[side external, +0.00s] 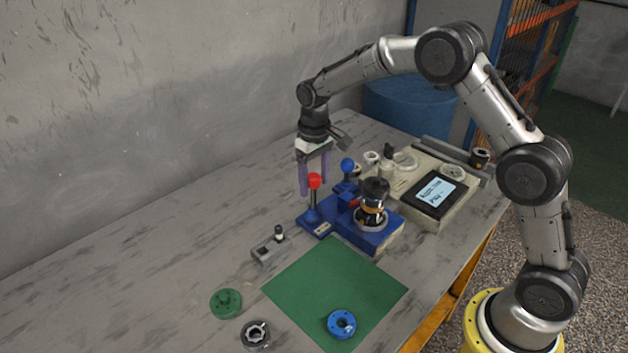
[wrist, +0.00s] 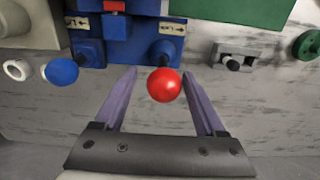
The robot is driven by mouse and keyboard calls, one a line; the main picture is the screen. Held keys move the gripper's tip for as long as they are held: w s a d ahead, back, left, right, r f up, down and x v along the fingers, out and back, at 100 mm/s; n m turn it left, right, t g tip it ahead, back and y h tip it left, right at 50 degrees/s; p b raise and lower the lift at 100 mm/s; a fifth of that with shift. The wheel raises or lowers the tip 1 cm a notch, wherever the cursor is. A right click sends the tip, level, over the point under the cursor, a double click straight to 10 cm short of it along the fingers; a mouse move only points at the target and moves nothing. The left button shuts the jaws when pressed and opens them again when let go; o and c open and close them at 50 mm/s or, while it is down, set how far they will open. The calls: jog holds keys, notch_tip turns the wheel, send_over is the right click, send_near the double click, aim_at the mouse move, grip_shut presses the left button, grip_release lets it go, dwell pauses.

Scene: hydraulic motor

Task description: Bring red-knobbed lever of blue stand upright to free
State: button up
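The blue stand (side external: 377,234) sits on the table with a dark and metallic motor part (side external: 373,203) on it; the stand also shows at the top of the wrist view (wrist: 128,48). Its red-knobbed lever (side external: 314,182) stands about upright at the stand's left corner in the side view. In the wrist view the red knob (wrist: 164,85) lies between the purple fingers, nearer the right one, with gaps on both sides. My gripper (side external: 314,190) is open and points down behind the lever; its spread fingers show in the wrist view (wrist: 161,78). A blue-knobbed lever (side external: 347,166) stands on the stand's far side.
A green mat (side external: 335,286) with a blue flange (side external: 341,323) lies in front. A green flange (side external: 226,302), a grey ring (side external: 255,334) and a small grey lever block (side external: 270,248) lie left of it. A beige screen unit (side external: 452,211) stands right. The left table is clear.

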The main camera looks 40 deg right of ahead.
jog(key=shift+a, duration=0.1)
jog(key=shift+r, duration=3.05)
jog(key=shift+r, duration=0.1)
